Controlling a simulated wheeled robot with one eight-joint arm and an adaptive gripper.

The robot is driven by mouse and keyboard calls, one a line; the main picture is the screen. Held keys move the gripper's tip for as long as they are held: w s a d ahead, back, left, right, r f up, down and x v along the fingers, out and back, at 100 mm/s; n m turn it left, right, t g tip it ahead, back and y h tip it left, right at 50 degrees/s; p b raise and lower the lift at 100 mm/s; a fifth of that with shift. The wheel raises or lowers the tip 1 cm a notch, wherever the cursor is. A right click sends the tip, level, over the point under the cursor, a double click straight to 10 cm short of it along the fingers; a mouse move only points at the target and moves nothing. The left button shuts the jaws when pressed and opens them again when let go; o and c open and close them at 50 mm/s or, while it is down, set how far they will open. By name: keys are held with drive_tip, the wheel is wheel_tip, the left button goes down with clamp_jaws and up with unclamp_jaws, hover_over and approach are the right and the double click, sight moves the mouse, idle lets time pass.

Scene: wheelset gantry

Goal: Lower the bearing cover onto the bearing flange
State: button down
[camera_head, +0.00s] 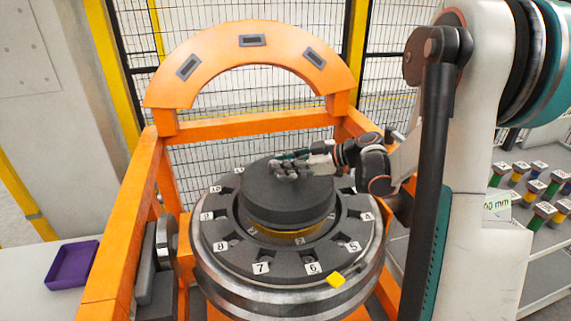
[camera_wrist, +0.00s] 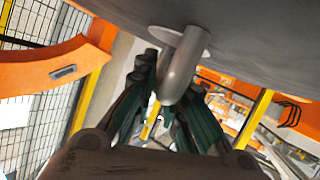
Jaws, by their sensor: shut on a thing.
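The bearing cover (camera_head: 288,205) is a thick dark grey disc over the middle of the bearing flange (camera_head: 232,252), a dark ring with number labels. A brass-coloured ring (camera_head: 292,238) shows below the cover's front edge. The cover looks about level. I cannot tell whether it touches what is under it. My gripper (camera_head: 287,168) is at the cover's top. In the wrist view, its green-sided fingers (camera_wrist: 172,95) are shut around the cover's grey handle (camera_wrist: 181,65), and the cover's face (camera_wrist: 250,35) fills the upper right. The fingers hide part of the handle.
An orange frame with an arch (camera_head: 250,42) stands behind and beside the flange. A purple tray (camera_head: 72,264) lies at left. Several coloured, labelled bolts (camera_head: 541,211) stand on a shelf at right.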

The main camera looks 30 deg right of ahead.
sight(291, 179)
drive_tip(key=shift+f+b, duration=2.3)
drive_tip(key=shift+f, duration=0.55)
drive_tip(key=c, duration=1.6)
unclamp_jaws()
drive_tip(key=shift+o, duration=0.2)
drive_tip(key=v, duration=1.2)
